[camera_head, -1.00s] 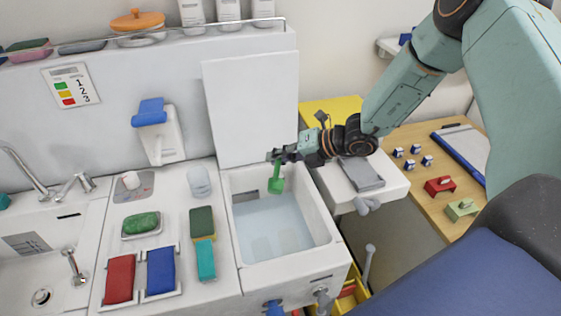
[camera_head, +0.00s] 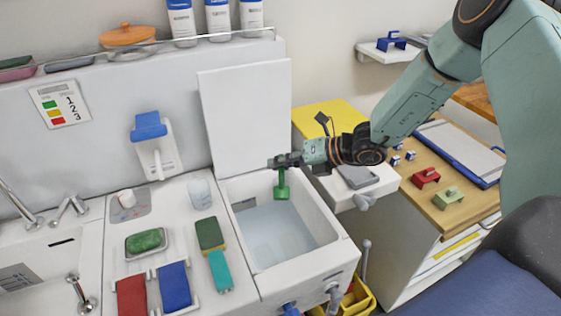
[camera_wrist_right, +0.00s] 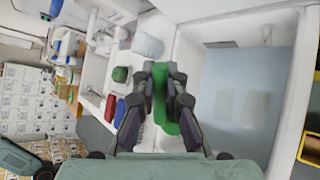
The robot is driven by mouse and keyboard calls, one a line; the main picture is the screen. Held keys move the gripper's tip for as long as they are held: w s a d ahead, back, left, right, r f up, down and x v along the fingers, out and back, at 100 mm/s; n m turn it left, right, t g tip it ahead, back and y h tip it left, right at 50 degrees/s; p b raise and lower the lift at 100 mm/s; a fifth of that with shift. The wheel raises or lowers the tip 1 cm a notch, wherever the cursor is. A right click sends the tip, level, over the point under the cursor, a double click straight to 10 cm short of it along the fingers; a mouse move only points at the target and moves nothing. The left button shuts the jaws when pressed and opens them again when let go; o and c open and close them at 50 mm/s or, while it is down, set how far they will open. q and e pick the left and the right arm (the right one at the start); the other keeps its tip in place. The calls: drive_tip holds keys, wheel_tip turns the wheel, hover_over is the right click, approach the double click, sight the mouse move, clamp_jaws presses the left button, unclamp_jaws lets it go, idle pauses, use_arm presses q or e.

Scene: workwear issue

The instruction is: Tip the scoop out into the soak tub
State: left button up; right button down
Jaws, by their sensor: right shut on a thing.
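My right gripper (camera_head: 287,160) is shut on the green scoop (camera_head: 282,192), which hangs down from its fingers. The scoop is over the far part of the white soak tub (camera_head: 322,226), above the pale blue water (camera_head: 278,232). In the right wrist view the scoop (camera_wrist_right: 160,98) stands between the two dark fingers (camera_wrist_right: 161,88), with the tub (camera_wrist_right: 190,58) beyond. I cannot tell what is in the scoop's bowl. My left gripper is not in view.
A raised white lid panel (camera_head: 245,115) stands behind the tub. Left of it are a clear cup (camera_head: 199,192), a green-and-teal brush (camera_head: 214,250), a green soap bar (camera_head: 145,240) and red and blue cloths (camera_head: 174,286). A wooden desk (camera_head: 440,165) stands to the right.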

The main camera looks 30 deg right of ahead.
drive_tip(key=shift+s+d+n, duration=0.2)
drive_tip(key=shift+n, duration=0.2)
drive_tip(key=shift+t, duration=0.3)
